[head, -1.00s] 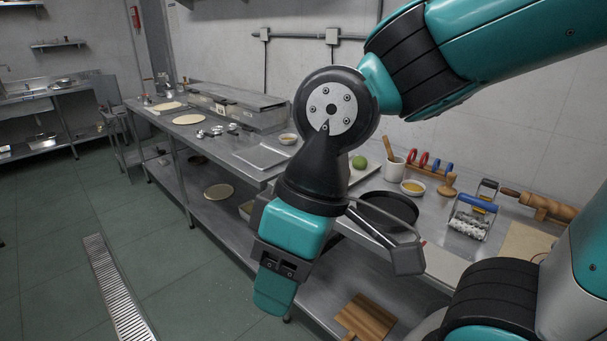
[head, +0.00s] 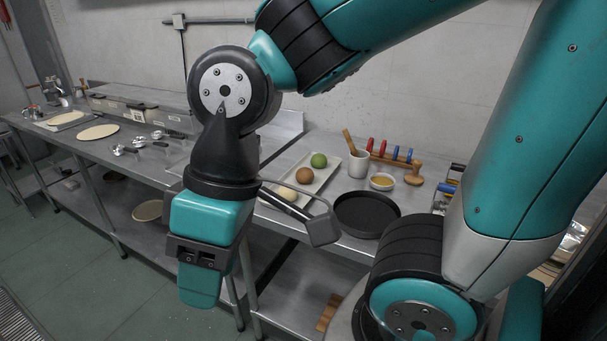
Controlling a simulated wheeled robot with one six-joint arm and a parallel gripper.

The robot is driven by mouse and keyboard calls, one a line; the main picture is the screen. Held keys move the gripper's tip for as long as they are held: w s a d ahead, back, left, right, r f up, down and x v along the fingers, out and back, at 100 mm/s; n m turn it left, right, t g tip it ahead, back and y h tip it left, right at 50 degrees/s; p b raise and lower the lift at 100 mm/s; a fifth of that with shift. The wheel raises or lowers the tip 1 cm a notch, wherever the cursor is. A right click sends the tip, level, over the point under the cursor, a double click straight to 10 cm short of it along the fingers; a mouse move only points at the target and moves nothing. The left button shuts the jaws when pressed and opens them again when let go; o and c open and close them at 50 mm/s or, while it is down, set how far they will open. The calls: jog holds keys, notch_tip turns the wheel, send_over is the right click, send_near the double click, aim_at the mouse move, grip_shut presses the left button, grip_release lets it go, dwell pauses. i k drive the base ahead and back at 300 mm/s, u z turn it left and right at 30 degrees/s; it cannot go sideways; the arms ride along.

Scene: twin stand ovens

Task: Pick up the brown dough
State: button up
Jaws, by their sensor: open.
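The brown dough (head: 304,175) is a small round ball on a pale rectangular tray (head: 325,176) on the steel counter. A green dough ball (head: 318,160) sits just behind it, and a pale dough piece (head: 285,194) lies in front, partly hidden by my arm. My gripper (head: 200,288) hangs pointing down in front of the counter's edge, left of and nearer than the brown dough. It is open, apart from the dough, and nothing shows in it. The gap between its fingers is hard to see from this side.
A round black pan (head: 366,211) stands right of the tray. Flat dough rounds (head: 98,132) and utensils lie on the left counter.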

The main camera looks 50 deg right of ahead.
aim_at(305, 176)
jog(key=z, duration=0.65)
jog(key=i, duration=0.9)
jog(key=z, duration=0.75)
